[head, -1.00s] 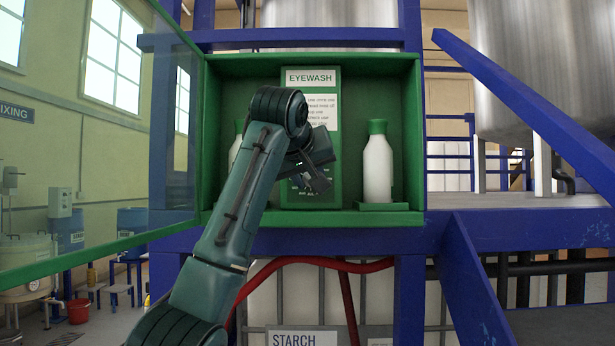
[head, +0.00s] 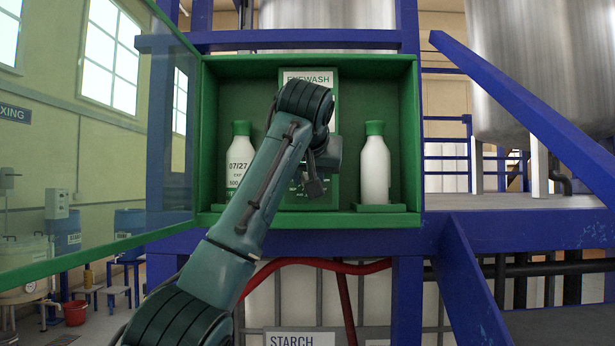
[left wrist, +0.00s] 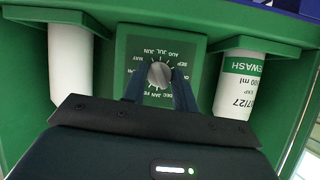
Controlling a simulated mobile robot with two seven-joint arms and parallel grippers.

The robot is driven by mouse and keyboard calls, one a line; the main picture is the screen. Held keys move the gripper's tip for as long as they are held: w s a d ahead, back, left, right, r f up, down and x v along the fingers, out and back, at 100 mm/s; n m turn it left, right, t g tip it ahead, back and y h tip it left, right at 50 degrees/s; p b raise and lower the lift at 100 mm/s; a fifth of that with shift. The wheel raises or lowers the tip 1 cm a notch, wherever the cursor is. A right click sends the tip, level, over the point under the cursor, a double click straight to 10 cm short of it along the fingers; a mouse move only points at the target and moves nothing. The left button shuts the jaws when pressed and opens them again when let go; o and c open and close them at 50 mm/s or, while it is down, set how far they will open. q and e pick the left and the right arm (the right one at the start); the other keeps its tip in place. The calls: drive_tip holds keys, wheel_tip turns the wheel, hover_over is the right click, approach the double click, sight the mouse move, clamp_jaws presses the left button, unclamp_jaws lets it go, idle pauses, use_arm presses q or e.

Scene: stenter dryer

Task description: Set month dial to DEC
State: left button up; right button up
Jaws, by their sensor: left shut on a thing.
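The month dial's round grey knob (left wrist: 159,74) sits in a ring of white month names on the green eyewash panel (head: 310,75). The left wrist view shows it roughly upside down, with DEC, JAN and FEB low in the picture and AUG, JUL and JUN at the top. I cannot tell which month the knob points at. My left gripper (left wrist: 158,90) is shut on the knob, one finger on each side. In the head view my left gripper (head: 313,185) is at the panel's lower part, and my arm hides most of the dial. My right gripper is not in view.
A green cabinet (head: 408,100) surrounds the panel. A white bottle (head: 375,172) with a green cap stands to the right of it and a labelled bottle (head: 240,165) to the left. The cabinet's clear door (head: 165,120) stands open at the left. Blue beams frame the area.

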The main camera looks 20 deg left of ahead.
use_arm(q)
drive_tip(key=o, duration=1)
drive_tip(key=shift+s, duration=0.1)
drive_tip(key=b+v, duration=0.3)
drive_tip(key=v, duration=1)
drive_tip(key=shift+r+b, duration=0.1)
drive_tip(key=shift+b, duration=0.2)
